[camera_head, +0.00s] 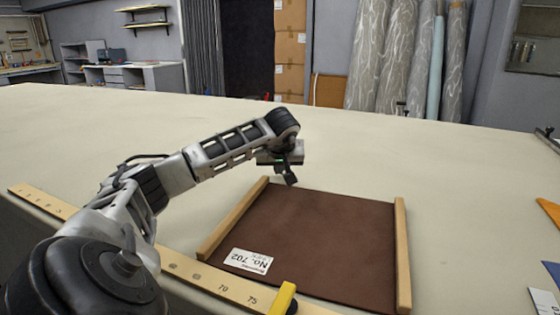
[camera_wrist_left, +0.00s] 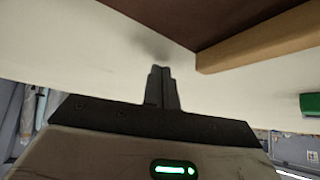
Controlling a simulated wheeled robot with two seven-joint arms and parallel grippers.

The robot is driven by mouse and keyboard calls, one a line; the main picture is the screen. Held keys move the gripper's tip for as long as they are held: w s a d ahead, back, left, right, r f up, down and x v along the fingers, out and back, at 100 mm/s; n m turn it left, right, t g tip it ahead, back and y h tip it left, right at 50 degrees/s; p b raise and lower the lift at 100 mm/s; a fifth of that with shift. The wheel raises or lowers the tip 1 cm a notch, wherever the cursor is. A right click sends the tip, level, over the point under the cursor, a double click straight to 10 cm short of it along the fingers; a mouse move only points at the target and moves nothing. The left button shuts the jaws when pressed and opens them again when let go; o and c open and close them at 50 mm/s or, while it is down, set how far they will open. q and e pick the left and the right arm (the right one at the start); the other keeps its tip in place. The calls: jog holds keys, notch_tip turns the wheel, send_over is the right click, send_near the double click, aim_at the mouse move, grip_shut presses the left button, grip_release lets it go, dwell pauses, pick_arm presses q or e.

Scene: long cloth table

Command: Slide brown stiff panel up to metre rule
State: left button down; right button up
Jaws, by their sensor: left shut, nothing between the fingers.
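The brown stiff panel (camera_head: 310,235) lies flat on the cloth table, with a white label (camera_head: 248,262) reading No. 702 near its near-left corner. Pale wooden strips run along its left (camera_head: 233,220) and right (camera_head: 402,255) sides. The metre rule (camera_head: 190,276) lies along the table's near edge. The panel's near side is close to it; I cannot tell whether they touch. My left gripper (camera_head: 290,179) is shut and empty, just past the panel's far edge near its far-left corner. In the left wrist view its closed fingers (camera_wrist_left: 162,88) are beside a wooden strip (camera_wrist_left: 260,46), apart from it.
A yellow block (camera_head: 283,298) sits on the rule near the 75 mark. Orange (camera_head: 550,212), blue (camera_head: 552,272) and white (camera_head: 543,300) items lie at the right edge. The table beyond the panel is largely clear. Rolls (camera_head: 400,60) stand behind the table.

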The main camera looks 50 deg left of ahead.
aim_at(280, 184)
pick_arm(q)
jog(key=shift+s+d+f, duration=0.15)
jog(key=shift+s+d, duration=0.35)
jog(key=shift+d, duration=0.2)
jog(key=shift+s+d+f, duration=0.1)
jog(key=shift+s+d, duration=0.35)
jog(key=shift+d, duration=0.35)
jog(key=shift+s, duration=0.1)
jog(key=shift+s+d+r, duration=0.15)
jog(key=shift+d, duration=0.1)
jog(key=shift+s+d, duration=0.25)
jog(key=shift+d, duration=0.2)
